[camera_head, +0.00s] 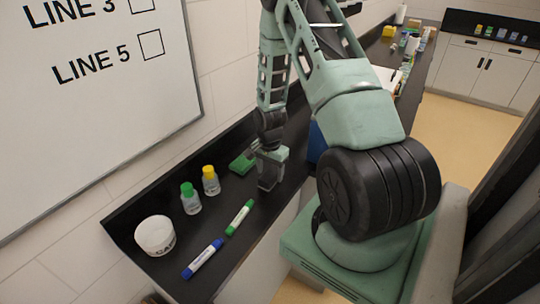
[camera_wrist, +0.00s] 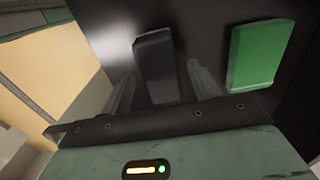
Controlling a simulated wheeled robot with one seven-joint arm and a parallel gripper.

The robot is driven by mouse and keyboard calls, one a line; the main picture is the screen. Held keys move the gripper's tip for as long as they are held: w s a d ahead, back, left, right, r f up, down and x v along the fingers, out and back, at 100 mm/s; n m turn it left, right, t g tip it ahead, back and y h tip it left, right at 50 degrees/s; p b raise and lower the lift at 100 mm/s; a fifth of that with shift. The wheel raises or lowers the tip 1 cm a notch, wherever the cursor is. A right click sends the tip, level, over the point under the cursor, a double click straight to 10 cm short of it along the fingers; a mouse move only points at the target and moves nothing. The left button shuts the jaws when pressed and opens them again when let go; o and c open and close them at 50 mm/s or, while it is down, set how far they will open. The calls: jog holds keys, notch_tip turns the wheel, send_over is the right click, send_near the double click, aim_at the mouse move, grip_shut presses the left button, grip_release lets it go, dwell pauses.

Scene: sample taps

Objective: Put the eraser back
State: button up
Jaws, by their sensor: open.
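My gripper (camera_head: 267,184) is low over the black counter, pointing down, with its jaws open. In the wrist view its two grey fingers stand either side of a dark grey block (camera_wrist: 155,62), with gaps beside it; I cannot tell whether either finger touches it. A flat green block (camera_head: 241,163) lies on the counter just left of my gripper. It also shows in the wrist view (camera_wrist: 259,54), right of and outside the fingers. I cannot tell for certain which block is the eraser. The dark block is mostly hidden in the head view.
A green-capped bottle (camera_head: 190,199), a yellow-capped bottle (camera_head: 210,181), a white cup (camera_head: 155,235), a green marker (camera_head: 240,217) and a blue marker (camera_head: 203,258) stand or lie on the counter (camera_head: 232,258). A whiteboard (camera_head: 100,100) hangs behind. A blue object (camera_head: 316,143) is right of my gripper.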

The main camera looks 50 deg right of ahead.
aim_at(270, 173)
notch_tip(270, 173, up, 10)
jog(key=b, duration=0.3)
jog(key=a+r+n, duration=0.4)
jog(key=a+n, duration=0.2)
jog(key=a, duration=0.7)
jog(key=a+r+n, duration=0.5)
jog(key=a+n, duration=0.1)
jog(key=a, duration=0.7)
jog(key=s+a+r+n, duration=0.2)
jog(key=s+a+n, duration=0.4)
jog(key=s+a, duration=0.1)
jog(key=s+a+r+n, duration=0.3)
jog(key=s+a+n, duration=0.4)
jog(key=s, duration=0.3)
jog(key=shift+a+y, duration=0.3)
jog(key=shift+f, duration=0.1)
notch_tip(270, 173, down, 6)
jog(key=b, duration=0.5)
jog(key=shift+r, duration=0.25)
